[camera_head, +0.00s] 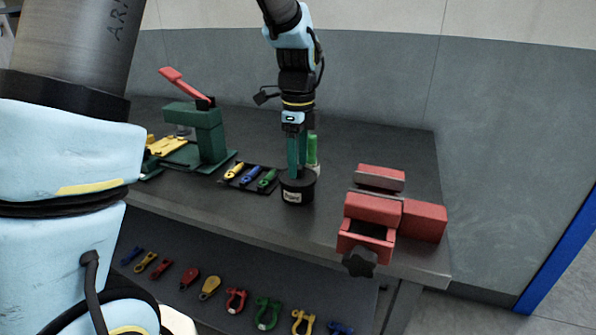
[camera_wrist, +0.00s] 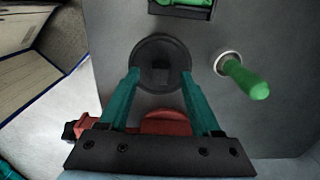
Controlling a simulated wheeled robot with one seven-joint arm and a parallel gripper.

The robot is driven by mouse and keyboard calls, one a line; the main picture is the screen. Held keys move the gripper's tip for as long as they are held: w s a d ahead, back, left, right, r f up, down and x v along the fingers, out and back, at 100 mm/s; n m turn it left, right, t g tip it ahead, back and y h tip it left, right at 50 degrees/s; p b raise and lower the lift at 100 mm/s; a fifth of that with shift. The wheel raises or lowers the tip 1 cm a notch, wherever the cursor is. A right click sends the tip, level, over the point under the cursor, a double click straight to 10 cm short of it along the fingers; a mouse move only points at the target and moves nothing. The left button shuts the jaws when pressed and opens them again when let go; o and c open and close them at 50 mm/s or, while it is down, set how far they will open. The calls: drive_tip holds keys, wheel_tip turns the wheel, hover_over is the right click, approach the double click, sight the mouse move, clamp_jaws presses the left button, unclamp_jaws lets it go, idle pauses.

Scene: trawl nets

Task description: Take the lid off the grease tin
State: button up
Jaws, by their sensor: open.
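The grease tin (camera_head: 297,191) is a short round black tin with a pale label, upright on the dark bench. Its dark round lid (camera_wrist: 160,50) faces up in the wrist view, with a darker square patch at its centre. My gripper (camera_head: 297,174) points straight down over the tin. In the wrist view my gripper (camera_wrist: 160,76) is open, its two teal fingers apart at either side of the lid, with nothing between them. I cannot tell whether the fingertips touch the lid.
A green handle (camera_head: 312,148) stands upright close beside the tin; it also shows in the wrist view (camera_wrist: 246,80). A red vise (camera_head: 372,210) is to the right. A tool tray (camera_head: 231,181) and a green press (camera_head: 208,135) are left. Several shackles (camera_head: 236,300) lie below.

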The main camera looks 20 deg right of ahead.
drive_tip(key=shift+f, duration=0.35)
drive_tip(key=shift+c, duration=0.2)
clamp_jaws()
